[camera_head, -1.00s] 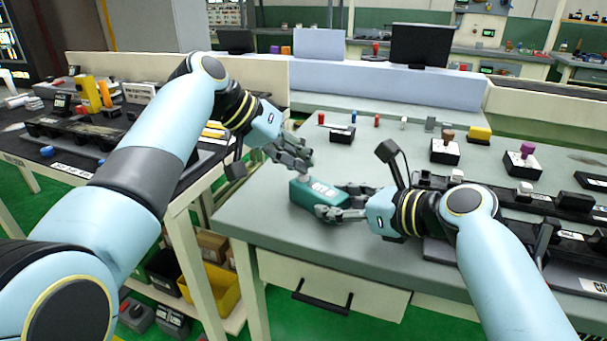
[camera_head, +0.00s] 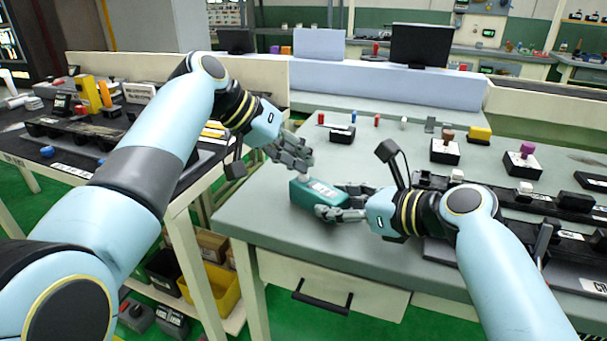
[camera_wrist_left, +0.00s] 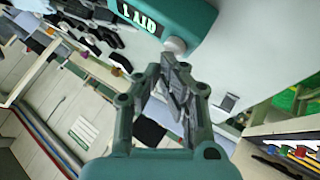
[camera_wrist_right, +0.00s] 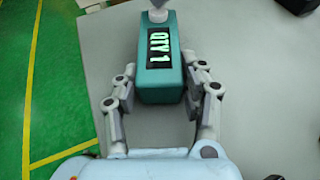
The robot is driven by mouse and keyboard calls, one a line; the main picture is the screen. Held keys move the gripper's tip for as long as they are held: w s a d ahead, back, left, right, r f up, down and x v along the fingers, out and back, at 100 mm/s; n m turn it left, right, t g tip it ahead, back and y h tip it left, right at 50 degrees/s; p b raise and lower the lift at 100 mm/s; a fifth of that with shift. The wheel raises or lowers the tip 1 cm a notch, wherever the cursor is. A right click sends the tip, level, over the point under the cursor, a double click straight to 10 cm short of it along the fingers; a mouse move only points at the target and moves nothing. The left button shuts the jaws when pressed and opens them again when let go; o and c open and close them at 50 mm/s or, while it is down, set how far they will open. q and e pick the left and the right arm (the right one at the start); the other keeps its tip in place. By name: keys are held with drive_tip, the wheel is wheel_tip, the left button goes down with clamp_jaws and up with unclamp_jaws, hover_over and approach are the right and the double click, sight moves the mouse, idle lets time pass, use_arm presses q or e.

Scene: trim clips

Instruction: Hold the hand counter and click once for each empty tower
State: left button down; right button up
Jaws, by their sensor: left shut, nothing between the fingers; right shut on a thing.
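The hand counter (camera_head: 303,194) is a teal box with a grey button on top. It is at the near left part of the grey table; I cannot tell whether it rests on it. My right gripper (camera_head: 331,201) is shut on its sides. In the right wrist view the counter's (camera_wrist_right: 150,82) display reads "QTY 1". My left gripper (camera_head: 305,163) is shut and empty, its fingertips at the button end. In the left wrist view the fingertips (camera_wrist_left: 174,60) are close to the button (camera_wrist_left: 175,45); I cannot tell if they touch.
Black blocks carry a brown piece (camera_head: 447,135) and a purple piece (camera_head: 527,148). Small coloured pegs, including a red one (camera_head: 320,117), stand along the back. Black labelled rails (camera_head: 575,201) line the right side. A cluttered black bench stands at the left, across a gap.

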use_arm(q)
drive_tip(key=shift+r, duration=0.55)
drive_tip(key=shift+r, duration=2.55)
wheel_tip(320, 180, up, 4)
drive_tip(key=shift+f, duration=0.15)
drive_tip(key=shift+f, duration=4.4)
